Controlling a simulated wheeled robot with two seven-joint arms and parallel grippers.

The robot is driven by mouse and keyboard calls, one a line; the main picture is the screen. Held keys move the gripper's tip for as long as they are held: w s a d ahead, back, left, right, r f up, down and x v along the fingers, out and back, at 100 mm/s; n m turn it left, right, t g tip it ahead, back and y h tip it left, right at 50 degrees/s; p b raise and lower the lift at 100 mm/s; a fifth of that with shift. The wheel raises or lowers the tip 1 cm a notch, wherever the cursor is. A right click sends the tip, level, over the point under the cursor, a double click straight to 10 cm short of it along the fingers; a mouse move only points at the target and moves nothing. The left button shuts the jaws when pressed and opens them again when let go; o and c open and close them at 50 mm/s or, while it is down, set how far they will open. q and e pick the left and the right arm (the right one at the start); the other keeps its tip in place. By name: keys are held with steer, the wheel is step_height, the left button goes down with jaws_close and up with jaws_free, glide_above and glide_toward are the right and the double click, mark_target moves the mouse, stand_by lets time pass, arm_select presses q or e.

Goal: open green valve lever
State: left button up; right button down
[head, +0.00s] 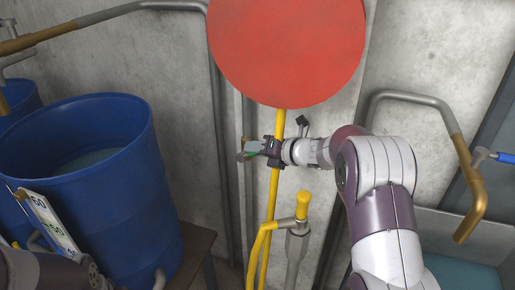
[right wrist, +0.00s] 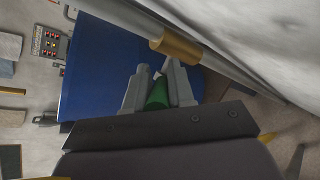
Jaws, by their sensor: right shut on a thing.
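The green valve lever (right wrist: 157,95) shows in the right wrist view between the two fingers of my right gripper (right wrist: 160,88). The fingers are shut on it, one on each side. In the head view my right gripper (head: 252,150) reaches left past the yellow pipe, and only a small bit of the green lever (head: 250,155) shows at its fingertips. The valve body is mostly hidden by the gripper. Part of a dark arm link of mine shows at the lower left of the head view, but my left gripper's fingers are not visible.
A large blue barrel (head: 125,205) with liquid stands at left on a table. A red disc (head: 287,45) hangs above the gripper. A yellow pipe (head: 274,200) runs upright close to my wrist. A yellow-capped fitting (head: 302,205) stands below. Bent pipes (head: 415,97) are at right.

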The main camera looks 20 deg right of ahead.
steer(key=c, duration=1.1)
jaws_free()
steer(key=shift+o, duration=0.2)
